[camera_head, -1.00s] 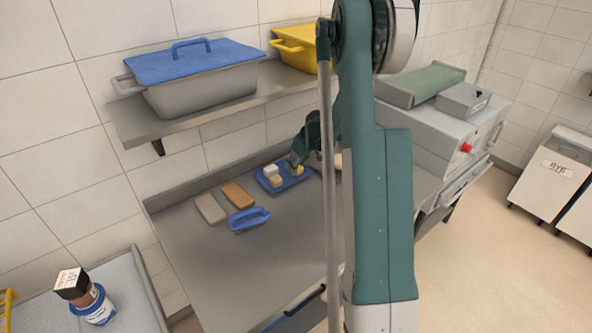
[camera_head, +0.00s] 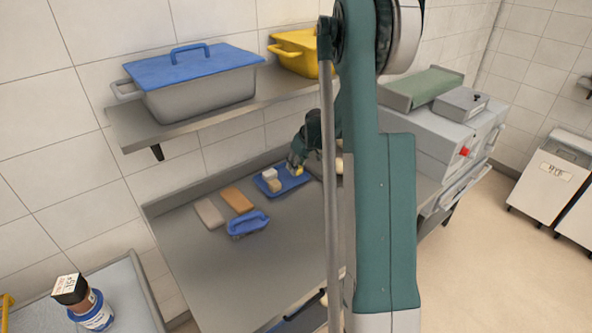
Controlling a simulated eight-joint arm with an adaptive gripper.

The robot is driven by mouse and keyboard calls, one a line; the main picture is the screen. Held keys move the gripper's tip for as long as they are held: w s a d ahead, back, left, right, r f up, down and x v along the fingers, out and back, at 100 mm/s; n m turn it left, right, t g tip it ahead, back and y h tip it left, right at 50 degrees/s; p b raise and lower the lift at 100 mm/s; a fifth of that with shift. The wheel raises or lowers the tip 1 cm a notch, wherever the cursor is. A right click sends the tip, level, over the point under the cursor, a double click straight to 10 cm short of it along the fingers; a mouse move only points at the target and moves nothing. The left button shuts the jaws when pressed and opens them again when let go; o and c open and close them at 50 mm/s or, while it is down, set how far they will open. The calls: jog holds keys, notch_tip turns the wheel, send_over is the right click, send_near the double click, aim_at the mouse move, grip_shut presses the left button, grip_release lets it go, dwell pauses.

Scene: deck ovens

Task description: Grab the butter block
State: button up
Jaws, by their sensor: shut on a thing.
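A small yellow block (camera_head: 299,170), which looks like the butter block, is at the right part of a blue tray (camera_head: 291,184) on the steel table. My gripper (camera_head: 297,166) reaches down over the tray from behind my arm and is shut on the yellow block. The fingers hide part of the block. I cannot tell whether the block still touches the tray. A white block (camera_head: 270,174) and a beige block (camera_head: 274,186) sit on the left part of the same tray.
A tan slab (camera_head: 209,214), an orange-brown slab (camera_head: 237,200) and a blue-handled brush-like tool (camera_head: 248,223) lie left of the tray. A shelf above holds a blue-lidded bin (camera_head: 200,85) and a yellow container (camera_head: 293,55). The table's front is clear; my arm hides its right part.

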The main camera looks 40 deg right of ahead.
notch_tip(320, 180, up, 4)
jog(key=shift+r, duration=0.1)
jog(key=shift+s+r, duration=0.1)
jog(key=shift+s, duration=0.3)
jog(key=s, duration=1.8)
jog(key=shift+s, duration=0.4)
